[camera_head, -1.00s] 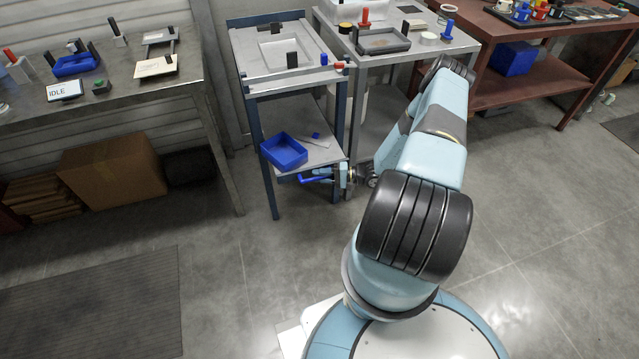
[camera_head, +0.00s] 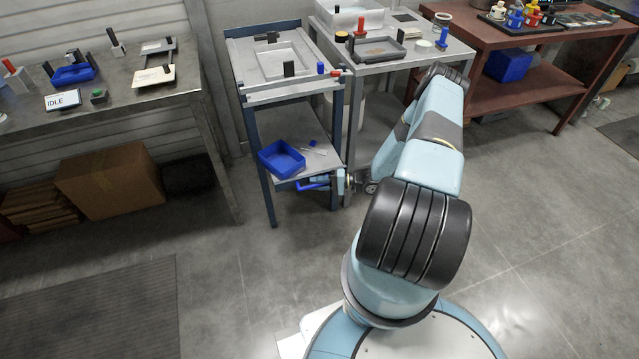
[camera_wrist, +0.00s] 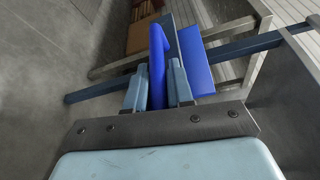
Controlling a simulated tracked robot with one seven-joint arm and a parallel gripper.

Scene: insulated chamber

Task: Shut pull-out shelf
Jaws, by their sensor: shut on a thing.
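The pull-out shelf (camera_head: 318,166) is a grey board low in a blue-framed stand (camera_head: 267,205). Its front edge appears to jut out past the stand's front legs. A blue open bin (camera_head: 270,163) sits at its left front; its side also shows in the wrist view (camera_wrist: 197,62). A blue bar handle (camera_head: 308,187) is at the shelf's front edge. My gripper (camera_head: 328,179) reaches it from the right. In the wrist view, the two pale blue fingers of my gripper (camera_wrist: 157,88) are shut around the blue handle (camera_wrist: 157,55). The shelf's far part is partly hidden.
A small blue block (camera_head: 312,143) and thin light pieces lie on the shelf behind the bin. A grey table (camera_head: 367,62) stands close on the right, behind my arm. A metal workbench (camera_head: 130,108) is on the left. The floor in front of the stand is clear.

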